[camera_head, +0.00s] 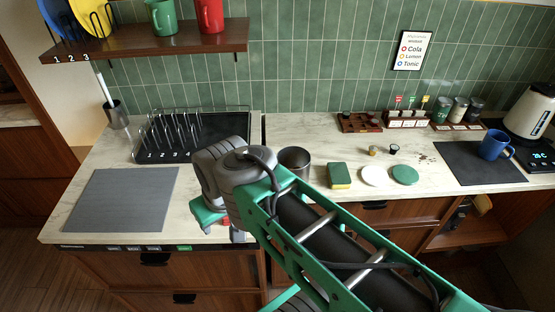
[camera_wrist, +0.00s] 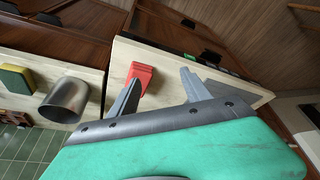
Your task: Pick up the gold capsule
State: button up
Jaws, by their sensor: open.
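The gold capsule (camera_head: 374,150) looks like a small gold-brown piece on the countertop, right of centre in the head view. A small dark capsule (camera_head: 394,148) stands just to its right. My gripper (camera_wrist: 160,77) is open, its two grey fingers apart with nothing held between them. In the head view my gripper is mostly hidden behind my arm, over the front of the counter and well left of the gold capsule. The gold capsule cannot be made out in the wrist view.
A red block (camera_wrist: 141,73) lies beyond my fingers. A metal cup (camera_head: 295,161), a green-yellow sponge (camera_head: 340,175), a white disc (camera_head: 374,176) and a green disc (camera_head: 405,175) sit near the gold capsule. A brown rack (camera_head: 360,123) stands behind. A grey mat (camera_head: 120,200) lies left.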

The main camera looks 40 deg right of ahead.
aim_at(373, 149)
jog(key=u, duration=0.05)
jog(key=k, duration=0.4)
jog(key=u, duration=0.15)
jog(key=i, duration=0.45)
jog(key=z, duration=1.85)
